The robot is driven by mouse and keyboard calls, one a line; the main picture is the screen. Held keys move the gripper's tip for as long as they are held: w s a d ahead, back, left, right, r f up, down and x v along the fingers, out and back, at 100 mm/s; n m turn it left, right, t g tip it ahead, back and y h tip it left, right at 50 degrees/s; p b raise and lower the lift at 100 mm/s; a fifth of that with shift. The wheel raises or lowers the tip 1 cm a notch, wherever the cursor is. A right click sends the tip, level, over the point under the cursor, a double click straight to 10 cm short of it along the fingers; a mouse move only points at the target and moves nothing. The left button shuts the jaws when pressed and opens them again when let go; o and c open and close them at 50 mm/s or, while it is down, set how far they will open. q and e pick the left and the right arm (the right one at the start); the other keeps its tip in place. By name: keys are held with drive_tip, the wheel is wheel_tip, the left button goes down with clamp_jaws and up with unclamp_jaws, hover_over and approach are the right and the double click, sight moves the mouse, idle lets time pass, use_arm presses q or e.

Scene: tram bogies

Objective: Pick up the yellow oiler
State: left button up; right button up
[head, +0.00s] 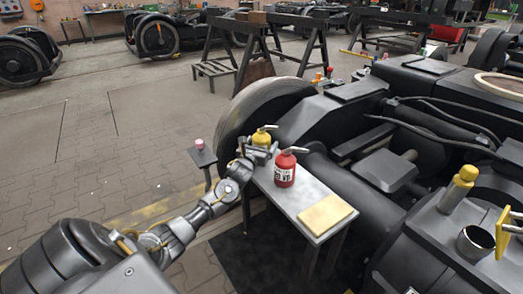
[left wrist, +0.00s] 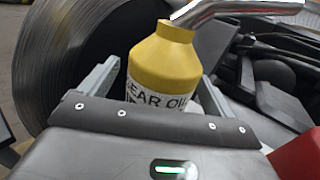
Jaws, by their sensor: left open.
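The yellow oiler (head: 261,137) stands at the far end of a narrow grey table (head: 289,199) beside the large wheel. In the left wrist view the yellow oiler (left wrist: 164,67) fills the middle, with a label reading "GEAR OIL" and a metal spout running to the upper right. My left gripper (head: 257,150) is right at the oiler; in the left wrist view its open fingers (left wrist: 155,92) stand on either side of the oiler's body. Whether the fingers touch it I cannot tell. My right gripper is not in view.
A red oiler (head: 285,170) stands close to the right of the yellow one, and its edge shows in the left wrist view (left wrist: 298,155). A tan pad (head: 326,215) lies at the table's near end. The black bogie (head: 345,130) borders the table's right side.

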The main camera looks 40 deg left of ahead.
use_arm(q)
drive_tip(key=shift+w+r, duration=0.1)
drive_tip(key=shift+w, duration=0.15)
drive_tip(key=c, duration=1.3)
drive_tip(key=shift+c, duration=0.3)
